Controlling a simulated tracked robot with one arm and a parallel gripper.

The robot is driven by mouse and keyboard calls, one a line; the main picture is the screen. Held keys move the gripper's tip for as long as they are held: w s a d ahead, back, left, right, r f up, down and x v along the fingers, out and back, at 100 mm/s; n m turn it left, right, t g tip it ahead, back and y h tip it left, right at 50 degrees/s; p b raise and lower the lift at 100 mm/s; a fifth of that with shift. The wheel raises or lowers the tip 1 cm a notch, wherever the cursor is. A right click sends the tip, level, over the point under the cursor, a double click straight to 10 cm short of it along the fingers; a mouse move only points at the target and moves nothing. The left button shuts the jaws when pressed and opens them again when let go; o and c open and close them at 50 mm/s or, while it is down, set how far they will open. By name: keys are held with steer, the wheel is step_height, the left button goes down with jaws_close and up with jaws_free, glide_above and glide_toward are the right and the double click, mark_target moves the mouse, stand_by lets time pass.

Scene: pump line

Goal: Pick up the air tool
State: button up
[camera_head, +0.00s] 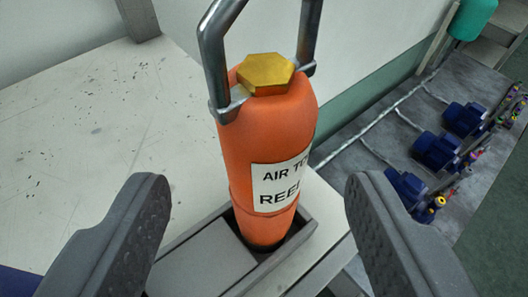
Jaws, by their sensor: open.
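The air tool (265,150) is an orange cylinder with a brass hex cap and a grey metal handle that runs out of the top of the view. My gripper (258,205) is open and empty. One finger is at the left and one at the right, with the air tool in view between them, apart from both. How deep the tool lies between the fingers I cannot tell.
The pale, scuffed table (110,120) is bare left of the tool. A grey block (203,262) lies at the holder's left. Beyond the table's right edge, several blue pumps (437,150) stand on a lower grey platform, with a green tank (472,18) behind. A pale wall stands behind.

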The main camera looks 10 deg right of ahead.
mark_target(266, 183)
steer(key=shift+p+x, duration=0.35)
steer(key=shift+x, duration=2.25)
steer(key=shift+s+d, duration=0.1)
steer(key=shift+d, duration=0.05)
jaws_close()
